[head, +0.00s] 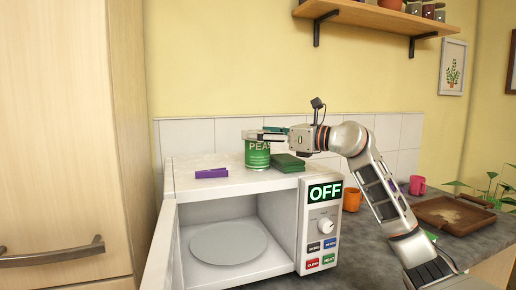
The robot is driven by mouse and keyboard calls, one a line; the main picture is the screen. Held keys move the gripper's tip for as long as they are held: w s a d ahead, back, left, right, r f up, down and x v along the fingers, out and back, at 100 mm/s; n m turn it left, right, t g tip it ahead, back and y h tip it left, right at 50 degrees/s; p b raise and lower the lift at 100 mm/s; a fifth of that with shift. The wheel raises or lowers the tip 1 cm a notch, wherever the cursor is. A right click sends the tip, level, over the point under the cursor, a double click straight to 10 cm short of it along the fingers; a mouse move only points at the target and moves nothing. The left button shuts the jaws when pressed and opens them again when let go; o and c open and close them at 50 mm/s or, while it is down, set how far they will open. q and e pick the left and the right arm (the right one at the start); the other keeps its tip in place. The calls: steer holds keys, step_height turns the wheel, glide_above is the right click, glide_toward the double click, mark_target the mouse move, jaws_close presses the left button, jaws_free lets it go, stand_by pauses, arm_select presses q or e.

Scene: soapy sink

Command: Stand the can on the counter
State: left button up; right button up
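A green and white can labelled PEAS (257,155) stands upright on top of the white microwave (190,190). My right gripper (266,133) reaches in from the right at the height of the can's upper part. Its fingers lie level, with one across the front of the can near the rim. I cannot tell whether they press on the can. The grey counter (375,248) lies to the right of the microwave. My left gripper is not in view.
A purple block (211,173) and a dark green folded item (287,163) lie on the microwave. Its door is open, with an empty plate (228,243) inside. An orange mug (351,199), a pink mug (417,185) and a wooden tray (428,209) stand on the counter.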

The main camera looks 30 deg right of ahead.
steer(key=shift+w+a, duration=0.1)
steer(key=shift+w, duration=0.2)
steer(key=shift+c, duration=0.4)
steer(key=c, duration=1.7)
step_height(320, 180, up, 20)
steer(key=p, duration=0.3)
steer(key=shift+p, duration=0.3)
